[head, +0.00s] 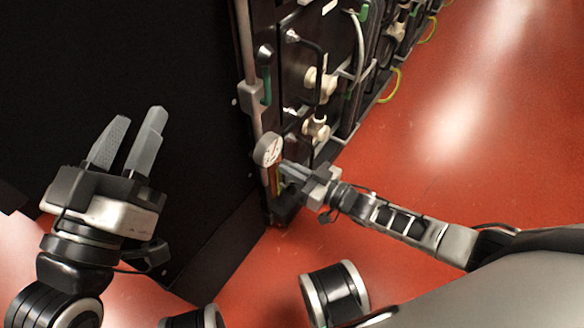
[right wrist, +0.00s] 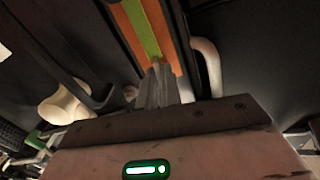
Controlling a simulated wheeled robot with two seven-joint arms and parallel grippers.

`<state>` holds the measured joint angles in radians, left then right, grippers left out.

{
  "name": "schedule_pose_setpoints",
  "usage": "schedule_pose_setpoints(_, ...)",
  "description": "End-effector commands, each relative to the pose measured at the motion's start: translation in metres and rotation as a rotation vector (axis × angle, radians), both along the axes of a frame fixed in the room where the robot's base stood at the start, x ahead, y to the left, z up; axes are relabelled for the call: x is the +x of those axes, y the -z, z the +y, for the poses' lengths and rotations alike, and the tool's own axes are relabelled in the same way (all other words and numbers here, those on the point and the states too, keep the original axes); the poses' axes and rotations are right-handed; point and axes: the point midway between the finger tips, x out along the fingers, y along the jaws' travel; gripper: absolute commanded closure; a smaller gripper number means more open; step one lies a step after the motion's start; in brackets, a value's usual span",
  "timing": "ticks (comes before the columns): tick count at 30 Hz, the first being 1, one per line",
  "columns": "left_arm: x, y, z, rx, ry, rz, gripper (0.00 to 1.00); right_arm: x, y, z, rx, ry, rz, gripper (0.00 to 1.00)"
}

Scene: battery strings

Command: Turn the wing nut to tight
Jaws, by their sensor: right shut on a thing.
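My right gripper (head: 287,170) is at the lower front of the battery rack, just below and right of a round white dial gauge (head: 268,150). In the right wrist view its fingers (right wrist: 158,82) are together in front of an orange and green strip (right wrist: 150,30). They are shut on a small part, taken to be the wing nut, which the fingers hide; its angle cannot be told. The strip also shows in the head view (head: 274,181), beside the fingertips. My left gripper (head: 140,117) is open and empty, its fingers apart, in front of a black panel.
Cream knobs (head: 316,128) and dark pipes stand on the rack just above my right gripper; a cream knob also shows in the right wrist view (right wrist: 62,106). A large black panel (head: 120,50) fills the left. The red floor (head: 480,130) at right is open.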

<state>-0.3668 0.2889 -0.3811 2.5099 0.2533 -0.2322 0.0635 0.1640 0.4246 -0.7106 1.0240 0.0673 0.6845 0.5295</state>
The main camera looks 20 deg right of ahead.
Motion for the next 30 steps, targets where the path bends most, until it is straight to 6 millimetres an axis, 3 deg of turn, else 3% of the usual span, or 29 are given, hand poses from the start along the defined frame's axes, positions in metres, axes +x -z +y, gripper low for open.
schedule_pose_setpoints(20,-0.0008,0.0009,-0.0005,0.000,-0.003,-0.009,0.64,-0.0009,0.0009,-0.0008,0.505,-0.001,0.395,1.00)
schedule_pose_setpoints(30,-0.0005,-0.0080,-0.0009,0.013,-0.008,-0.079,0.64,-0.0011,0.0011,-0.0008,0.760,-0.001,0.593,1.00)
